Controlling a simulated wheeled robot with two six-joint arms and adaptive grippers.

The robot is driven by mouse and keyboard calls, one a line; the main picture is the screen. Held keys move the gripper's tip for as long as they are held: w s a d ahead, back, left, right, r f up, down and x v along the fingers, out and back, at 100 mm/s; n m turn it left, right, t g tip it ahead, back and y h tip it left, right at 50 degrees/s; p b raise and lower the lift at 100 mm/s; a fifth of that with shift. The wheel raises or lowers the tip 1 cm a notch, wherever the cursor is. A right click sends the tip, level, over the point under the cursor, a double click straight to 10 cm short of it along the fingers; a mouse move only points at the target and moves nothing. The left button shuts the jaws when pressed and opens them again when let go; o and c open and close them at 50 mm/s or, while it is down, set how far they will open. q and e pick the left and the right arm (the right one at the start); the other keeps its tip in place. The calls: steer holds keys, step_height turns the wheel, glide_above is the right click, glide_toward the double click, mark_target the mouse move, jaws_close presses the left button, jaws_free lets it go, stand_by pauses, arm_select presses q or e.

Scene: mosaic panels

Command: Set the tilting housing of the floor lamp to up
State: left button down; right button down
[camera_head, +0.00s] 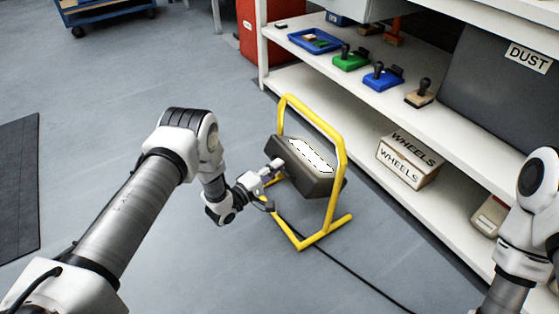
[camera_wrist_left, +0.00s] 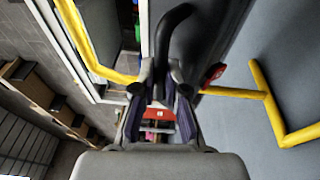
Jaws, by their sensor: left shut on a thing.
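The floor lamp has a yellow tube frame (camera_head: 343,150) standing on the floor in the head view. Its dark tilting housing (camera_head: 308,183) hangs between the frame's uprights, with the bright panel (camera_head: 311,154) facing mostly upward at a slant. My left gripper (camera_head: 272,180) is at the housing's left side. In the left wrist view a black curved handle (camera_wrist_left: 168,42) runs between the fingertips of my left gripper (camera_wrist_left: 160,88), which is shut on it. The dark housing (camera_wrist_left: 215,35) shows beside it. The exact contact is small and partly hidden in the head view. My right gripper is out of view.
A white shelf unit (camera_head: 372,98) stands close behind the lamp, with trays, stamps and a WHEELS box (camera_head: 408,162). A black cable (camera_head: 345,268) trails over the floor. A red cabinet (camera_head: 252,28) stands at the back.

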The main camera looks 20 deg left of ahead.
arm_select(q)
steer(key=shift+s+a+f, duration=0.1)
steer(key=shift+s+f, duration=0.25)
steer(key=shift+f, duration=0.55)
steer(key=c, duration=1.5)
jaws_free()
steer(key=shift+f, duration=0.2)
steer(key=shift+w, duration=0.1)
steer(key=v, duration=1.2)
steer(key=shift+r, duration=0.15)
steer(key=shift+w, duration=0.1)
